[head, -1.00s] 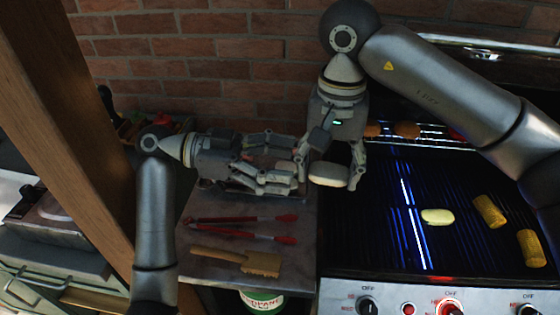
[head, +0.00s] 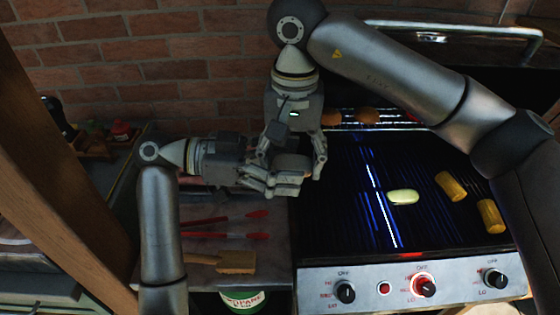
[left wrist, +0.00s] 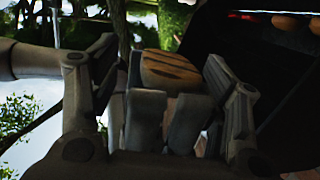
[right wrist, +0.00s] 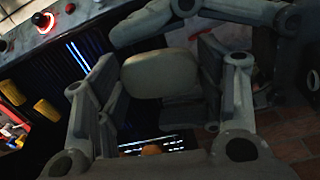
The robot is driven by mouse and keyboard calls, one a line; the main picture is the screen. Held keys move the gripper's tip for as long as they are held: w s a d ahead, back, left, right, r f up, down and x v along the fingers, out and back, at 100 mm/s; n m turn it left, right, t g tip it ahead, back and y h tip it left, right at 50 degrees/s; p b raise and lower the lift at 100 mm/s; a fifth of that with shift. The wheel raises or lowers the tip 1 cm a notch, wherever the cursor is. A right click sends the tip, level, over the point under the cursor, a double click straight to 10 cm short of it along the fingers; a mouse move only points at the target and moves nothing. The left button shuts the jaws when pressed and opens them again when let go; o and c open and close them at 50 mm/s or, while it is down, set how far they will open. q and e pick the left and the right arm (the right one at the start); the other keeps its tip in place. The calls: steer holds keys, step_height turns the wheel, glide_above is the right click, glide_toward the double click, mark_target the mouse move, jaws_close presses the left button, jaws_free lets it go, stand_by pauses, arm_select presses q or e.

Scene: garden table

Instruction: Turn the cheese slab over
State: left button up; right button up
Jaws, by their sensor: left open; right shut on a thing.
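The cheese slab is held up beside the grill's left edge, between my two grippers. In the left wrist view the slab (left wrist: 170,72) shows a browned face with dark grill stripes; in the right wrist view the slab (right wrist: 160,75) shows a pale, plain face. My right gripper (head: 293,165) points down and is shut on the slab. My left gripper (head: 284,184) comes in level from the left. It is open, with its fingers close to the slab; whether they touch it I cannot tell. In the head view fingers hide much of the slab.
The grill (head: 350,230) carries a pale oval piece (head: 403,197) and two corn pieces (head: 450,186). Round browned items (head: 367,116) sit on its rear rack. Red tongs (head: 222,236) and a brush (head: 236,262) lie on the left side shelf. The front centre of the grill is clear.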

arm_select(q)
steer(key=c, duration=1.1)
steer(key=shift+s, duration=0.1)
arm_select(e)
steer(key=o, duration=0.6)
steer(key=shift+w, duration=0.1)
steer(key=shift+c, duration=0.2)
arm_select(q)
steer(key=shift+d, duration=0.1)
steer(key=shift+c, duration=1.2)
arm_select(e)
steer(key=o, duration=0.5)
arm_select(q)
steer(key=shift+s, duration=0.1)
arm_select(e)
steer(key=shift+o, duration=0.2)
steer(key=shift+r, duration=0.15)
